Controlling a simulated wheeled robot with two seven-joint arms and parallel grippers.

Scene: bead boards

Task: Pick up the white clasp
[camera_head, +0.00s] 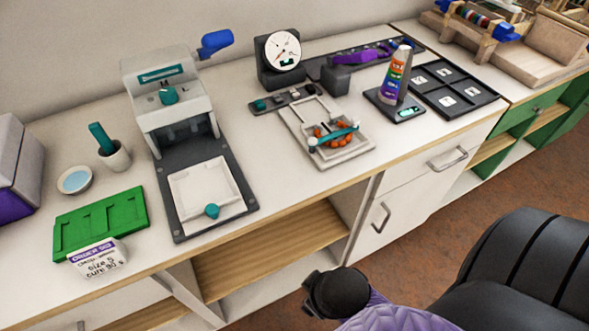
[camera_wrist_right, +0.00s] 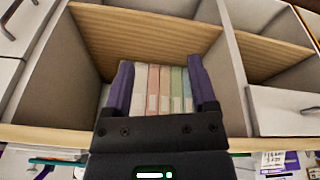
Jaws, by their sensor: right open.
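I cannot make out the white clasp for certain. A narrow dark tray (camera_head: 273,103) at the back middle of the counter holds several small pieces, one teal and others pale, too small to name. My left gripper is not in view.
A press (camera_head: 167,95) with a white plate stands left of the board, beside a green tray (camera_head: 130,212).

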